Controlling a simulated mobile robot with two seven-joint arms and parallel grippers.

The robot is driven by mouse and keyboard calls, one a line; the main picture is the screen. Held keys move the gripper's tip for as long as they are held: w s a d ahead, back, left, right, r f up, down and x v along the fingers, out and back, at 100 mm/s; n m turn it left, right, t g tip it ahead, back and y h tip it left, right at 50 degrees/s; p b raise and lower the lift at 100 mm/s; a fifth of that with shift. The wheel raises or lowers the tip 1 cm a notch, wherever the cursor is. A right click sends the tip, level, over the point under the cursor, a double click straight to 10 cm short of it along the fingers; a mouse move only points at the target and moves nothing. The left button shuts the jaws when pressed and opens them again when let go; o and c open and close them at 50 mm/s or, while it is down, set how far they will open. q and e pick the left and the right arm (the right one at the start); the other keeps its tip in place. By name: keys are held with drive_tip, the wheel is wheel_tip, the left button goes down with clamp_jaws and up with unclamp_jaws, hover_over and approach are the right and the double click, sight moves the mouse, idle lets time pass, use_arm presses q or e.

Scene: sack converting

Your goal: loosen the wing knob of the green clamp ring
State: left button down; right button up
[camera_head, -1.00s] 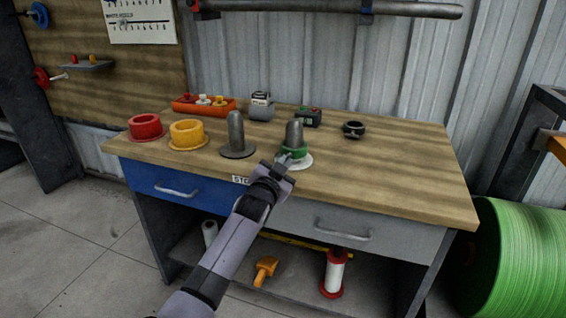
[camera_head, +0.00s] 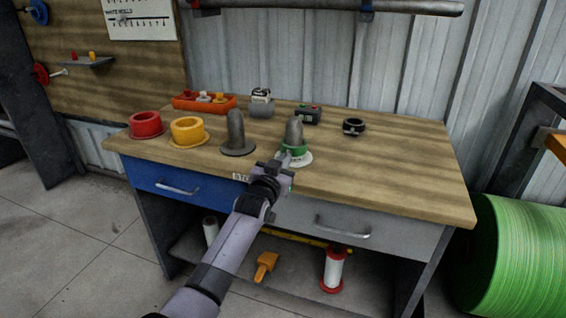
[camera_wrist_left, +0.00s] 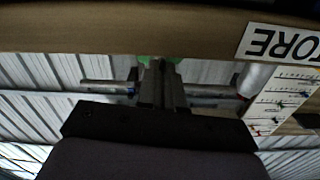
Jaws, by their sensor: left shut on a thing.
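The green clamp ring (camera_head: 298,148) sits around the foot of the right grey post (camera_head: 294,131), above a white round base (camera_head: 300,160) near the bench's front edge. My left gripper (camera_head: 284,160) reaches in from the front, its fingertips at the ring's near side. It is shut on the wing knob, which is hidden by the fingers. In the left wrist view, the closed fingers (camera_wrist_left: 162,72) point at slivers of green from the ring (camera_wrist_left: 146,59); the bench edge covers the rest. My right gripper is not in view.
Left of the ring stand another grey post (camera_head: 236,130), a yellow ring (camera_head: 187,130) and a red ring (camera_head: 146,123). Behind are an orange tray (camera_head: 190,106) and a green-and-black box (camera_head: 308,116). A black ring (camera_head: 353,126) lies right; the right benchtop is clear.

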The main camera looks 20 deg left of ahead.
use_arm(q)
drive_tip(key=c, duration=1.3)
unclamp_jaws()
drive_tip(key=shift+s, duration=0.6)
drive_tip(key=s+p, duration=0.1)
drive_tip(key=s, duration=0.5)
drive_tip(key=shift+a+p, duration=0.1)
drive_tip(key=shift+p, duration=0.25)
